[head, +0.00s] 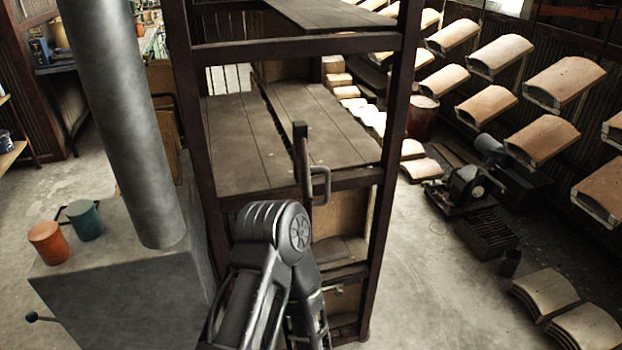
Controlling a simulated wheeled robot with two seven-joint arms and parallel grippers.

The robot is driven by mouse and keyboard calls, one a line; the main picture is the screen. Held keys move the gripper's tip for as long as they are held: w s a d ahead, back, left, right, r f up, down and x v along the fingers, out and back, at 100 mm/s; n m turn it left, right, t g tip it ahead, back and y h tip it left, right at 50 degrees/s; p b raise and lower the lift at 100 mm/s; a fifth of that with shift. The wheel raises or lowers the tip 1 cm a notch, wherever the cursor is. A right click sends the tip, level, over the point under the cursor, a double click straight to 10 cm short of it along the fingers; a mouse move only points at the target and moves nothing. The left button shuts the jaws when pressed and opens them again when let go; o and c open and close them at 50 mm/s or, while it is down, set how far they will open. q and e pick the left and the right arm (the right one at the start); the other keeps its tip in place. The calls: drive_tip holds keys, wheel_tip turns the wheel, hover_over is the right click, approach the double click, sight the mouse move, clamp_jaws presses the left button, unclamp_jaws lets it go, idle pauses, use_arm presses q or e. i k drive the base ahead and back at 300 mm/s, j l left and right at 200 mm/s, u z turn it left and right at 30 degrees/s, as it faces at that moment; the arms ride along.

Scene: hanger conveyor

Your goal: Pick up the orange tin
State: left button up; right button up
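The orange tin (48,243) stands upright on the left part of the top of a grey block (110,262), near its edge. A dark green tin (84,220) stands just behind it and to its right, close by. Part of one of my arms rises from the bottom middle of the head view, bent at a joint, to the right of the grey block and well away from the orange tin. I cannot tell which arm it is. Neither gripper shows in the view.
A thick grey pipe (125,120) rises from the grey block, right of the tins. A dark shelf rack (250,140) with a metal handle (321,186) stands behind my arm. Curved tiles (564,82) hang at right. Floor (430,270) right of the rack is bare.

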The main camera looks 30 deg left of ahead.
sight(47, 237)
drive_tip(key=u, duration=2.6)
drive_tip(key=l+z, duration=0.5)
drive_tip(key=i+l, duration=0.1)
drive_tip(key=l, duration=0.25)
drive_tip(key=i+l, duration=0.1)
drive_tip(key=l, duration=0.25)
drive_tip(key=u, duration=0.05)
